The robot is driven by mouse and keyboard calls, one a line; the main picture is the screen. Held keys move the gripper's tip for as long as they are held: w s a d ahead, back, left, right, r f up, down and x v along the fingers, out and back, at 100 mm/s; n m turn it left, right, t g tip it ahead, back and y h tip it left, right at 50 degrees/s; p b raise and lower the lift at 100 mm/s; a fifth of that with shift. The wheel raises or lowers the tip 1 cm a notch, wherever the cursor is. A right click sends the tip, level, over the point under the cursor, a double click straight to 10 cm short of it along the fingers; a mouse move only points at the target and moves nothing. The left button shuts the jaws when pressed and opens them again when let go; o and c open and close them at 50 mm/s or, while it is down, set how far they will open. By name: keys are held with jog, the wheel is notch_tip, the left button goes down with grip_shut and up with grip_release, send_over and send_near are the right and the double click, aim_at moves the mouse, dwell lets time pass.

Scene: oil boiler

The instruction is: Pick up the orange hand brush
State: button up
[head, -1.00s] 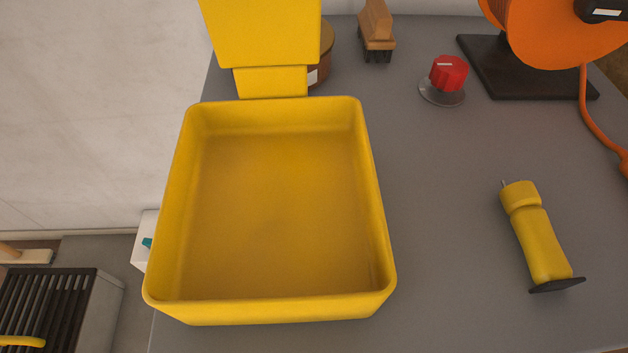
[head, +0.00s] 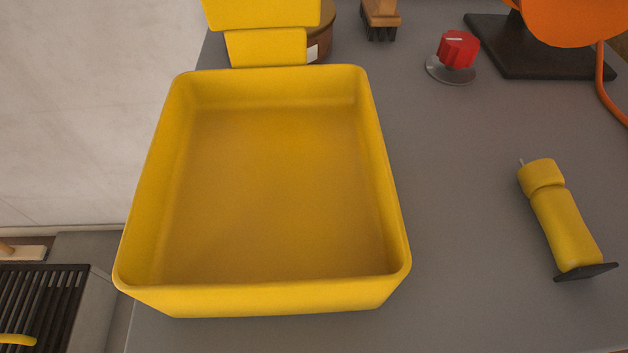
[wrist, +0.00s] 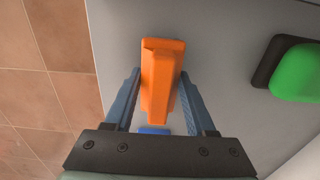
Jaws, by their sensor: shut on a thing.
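The orange hand brush (wrist: 161,68) is in the wrist view, a long orange piece pointing away from me, with its bristles not clearly visible. My gripper (wrist: 159,85) has one blue-grey finger on each side of it and is shut on it. A small blue part (wrist: 154,130) shows below the brush, near the gripper's base. Whether the brush touches the grey surface below or is raised off it, I cannot tell. Neither the orange brush nor my gripper shows in the head view.
A large empty yellow tray (head: 262,300) stands on the grey worktop. A yellow bottle-like tool (head: 563,225), red knob (head: 458,48) and wooden brush (head: 381,15) are right of it. In the wrist view, a green block (wrist: 298,75) is at right and a tiled floor (wrist: 45,90) at left.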

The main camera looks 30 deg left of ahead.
jog(key=shift+r, duration=0.1)
grip_shut()
jog(key=shift+w+d+r+p, duration=0.1)
jog(key=shift+r+p, duration=0.3)
jog(key=shift+p, duration=0.15)
notch_tip(320, 180, up, 11)
jog(key=p, duration=0.6)
jog(key=shift+f+p, duration=0.15)
jog(key=shift+p, duration=0.15)
jog(key=w+d, duration=0.5)
jog(key=d, duration=0.3)
jog(key=w+d+p, duration=0.1)
jog(key=w+d, duration=0.5)
jog(key=d, duration=0.2)
jog(key=shift+d, duration=0.2)
jog(key=shift+f, duration=0.1)
jog(key=o, duration=0.8)
grip_release()
jog(key=shift+c, duration=0.2)
jog(key=c, duration=0.6)
